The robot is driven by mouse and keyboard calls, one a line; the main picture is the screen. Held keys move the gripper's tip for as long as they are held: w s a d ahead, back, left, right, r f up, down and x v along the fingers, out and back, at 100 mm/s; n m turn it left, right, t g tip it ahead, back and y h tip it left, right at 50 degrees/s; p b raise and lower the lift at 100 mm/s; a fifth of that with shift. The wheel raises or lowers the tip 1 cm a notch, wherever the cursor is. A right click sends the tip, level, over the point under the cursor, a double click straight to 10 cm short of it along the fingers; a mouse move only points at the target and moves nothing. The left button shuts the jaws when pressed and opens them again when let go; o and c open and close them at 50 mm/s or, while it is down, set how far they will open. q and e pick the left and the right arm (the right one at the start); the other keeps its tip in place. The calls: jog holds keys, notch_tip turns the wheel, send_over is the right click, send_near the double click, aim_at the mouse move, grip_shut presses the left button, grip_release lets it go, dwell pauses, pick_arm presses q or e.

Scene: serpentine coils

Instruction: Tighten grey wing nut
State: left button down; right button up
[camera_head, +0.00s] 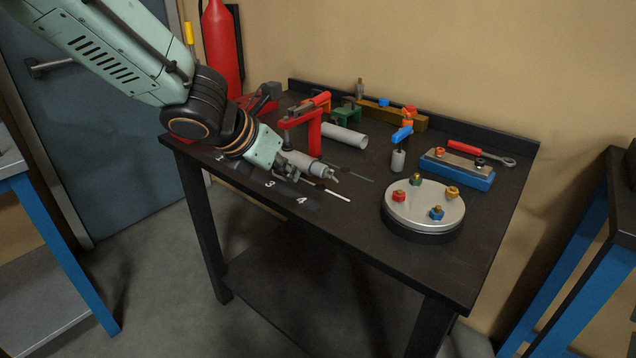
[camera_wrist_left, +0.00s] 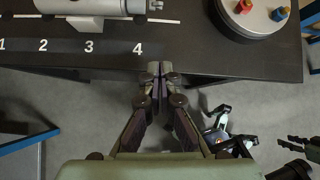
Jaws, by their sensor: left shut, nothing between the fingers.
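My left gripper (camera_wrist_left: 153,68) is shut and empty in the left wrist view, with its fingertips in line with the table's front edge, below the number 4. In the head view this gripper (camera_head: 290,169) overlaps a grey cylinder (camera_wrist_left: 86,4). A small grey fitting (camera_head: 332,175) at the cylinder's right end may be the grey wing nut; its shape is too small to be sure. The fingertips are apart from it in the wrist view. What looks like my right gripper (camera_wrist_left: 298,143) shows small at the lower right; its jaw state is unclear.
The black table (camera_head: 360,220) carries a round plate (camera_head: 425,205) with coloured nuts at the right. The table's front middle is mostly clear.

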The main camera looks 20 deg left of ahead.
aim_at(332, 175)
pick_arm(q)
jog(key=shift+m, duration=0.5)
jog(key=b+x, duration=0.2)
jog(key=x, duration=0.3)
jog(key=b+x, duration=0.2)
jog(key=x, duration=0.3)
jog(key=shift+w+a+f, duration=0.15)
jog(key=shift+w+f, duration=0.05)
jog(key=shift+w+d+r+p, duration=0.2)
jog(key=shift+w+r+p, duration=0.1)
jog(key=shift+w+p, duration=0.25)
jog(key=shift+w+d+r+p, duration=0.25)
jog(key=shift+w+r+p, duration=0.1)
jog(key=shift+w+p, duration=0.15)
jog(key=shift+w+d+r+p, duration=0.15)
jog(key=shift+w+r+p, duration=0.2)
jog(key=shift+p, duration=0.15)
jog(key=shift+w+d+f, duration=0.1)
jog(key=shift+w, duration=0.35)
jog(key=shift+s, duration=0.15)
jog(key=shift+p, duration=0.35)
